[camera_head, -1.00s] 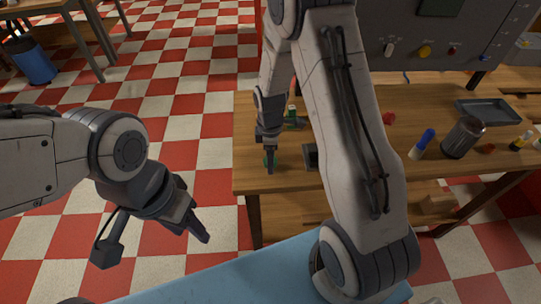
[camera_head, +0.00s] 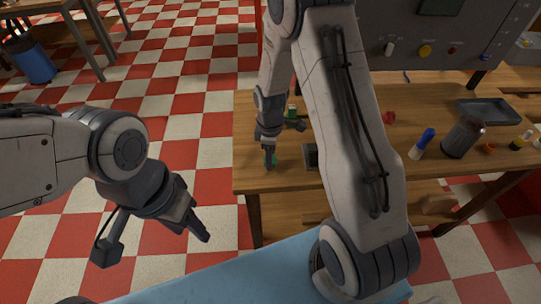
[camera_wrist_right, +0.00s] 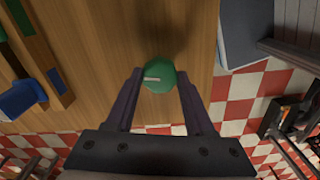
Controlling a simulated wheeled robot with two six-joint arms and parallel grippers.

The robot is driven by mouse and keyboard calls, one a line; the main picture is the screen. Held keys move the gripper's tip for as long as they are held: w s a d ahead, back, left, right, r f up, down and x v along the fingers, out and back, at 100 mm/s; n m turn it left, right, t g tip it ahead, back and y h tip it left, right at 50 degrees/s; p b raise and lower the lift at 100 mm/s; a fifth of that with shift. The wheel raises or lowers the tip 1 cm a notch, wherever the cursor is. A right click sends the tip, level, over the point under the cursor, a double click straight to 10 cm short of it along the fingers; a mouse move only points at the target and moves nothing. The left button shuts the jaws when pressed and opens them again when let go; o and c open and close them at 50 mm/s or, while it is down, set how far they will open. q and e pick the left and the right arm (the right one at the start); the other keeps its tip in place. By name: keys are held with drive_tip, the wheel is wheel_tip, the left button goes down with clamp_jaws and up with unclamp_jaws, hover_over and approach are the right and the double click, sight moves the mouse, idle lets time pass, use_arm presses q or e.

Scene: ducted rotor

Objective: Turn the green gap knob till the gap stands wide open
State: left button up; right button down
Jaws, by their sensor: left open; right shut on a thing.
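The green gap knob (camera_head: 274,159) is at the left end of the wooden bench in the head view. In the right wrist view the round green knob (camera_wrist_right: 159,76) shows a short pale mark and sits between the two fingers. My right gripper (camera_head: 269,162) points down and is shut on the knob; in its wrist view the gripper (camera_wrist_right: 160,90) has a finger on each side. My left gripper (camera_head: 202,232) is open and empty, in front and to the left of the bench. I cannot make out the gap itself; my right arm hides part of the bench.
The bench (camera_head: 400,178) holds a dark small box (camera_head: 311,157), a blue-topped cylinder (camera_head: 422,145), a dark jar (camera_head: 463,138) and a grey tray (camera_head: 488,110). A grey panel (camera_head: 440,50) with knobs stands behind. Checkered floor is free left of the bench.

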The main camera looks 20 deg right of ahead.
drive_tip(key=m, duration=0.4)
drive_tip(key=shift+m, duration=0.3)
drive_tip(key=m, duration=0.9)
drive_tip(key=shift+m, duration=2.2)
drive_tip(key=shift+c, duration=1.3)
unclamp_jaws()
drive_tip(key=shift+r, duration=0.15)
